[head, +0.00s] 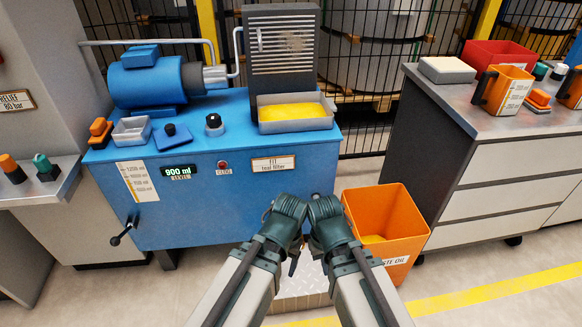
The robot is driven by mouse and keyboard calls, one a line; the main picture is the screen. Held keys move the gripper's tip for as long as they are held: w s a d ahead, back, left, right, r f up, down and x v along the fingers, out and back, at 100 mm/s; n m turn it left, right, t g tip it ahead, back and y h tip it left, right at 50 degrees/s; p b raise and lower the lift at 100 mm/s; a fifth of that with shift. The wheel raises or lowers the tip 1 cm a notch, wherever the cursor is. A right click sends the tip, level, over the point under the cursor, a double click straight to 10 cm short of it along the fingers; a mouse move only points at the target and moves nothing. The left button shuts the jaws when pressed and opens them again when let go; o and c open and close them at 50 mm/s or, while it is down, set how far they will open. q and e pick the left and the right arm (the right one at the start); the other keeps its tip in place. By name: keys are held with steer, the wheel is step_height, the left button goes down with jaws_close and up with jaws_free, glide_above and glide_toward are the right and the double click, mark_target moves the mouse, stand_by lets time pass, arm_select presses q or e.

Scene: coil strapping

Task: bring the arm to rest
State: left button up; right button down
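Both of my arms come in from the bottom centre of the head view. Their grey links and dark green joints converge close together in front of the blue machine (195,195). No gripper fingers can be made out clearly at the ends of the arms. A small dark part shows between the two arms, but I cannot tell what it is. I see nothing held.
An orange waste oil bin (400,238) stands just right of my arms. A grey drawer cabinet (500,165) stands at the right, with a red bin (497,55) and orange jug (503,90) on top. A side shelf (40,190) stands left. Floor is open at lower right.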

step_height(320, 180, up, 34)
steer(key=p, duration=3.3)
steer(key=shift+r, duration=0.15)
steer(key=shift+a, duration=0.1)
steer(key=shift+a, duration=0.15)
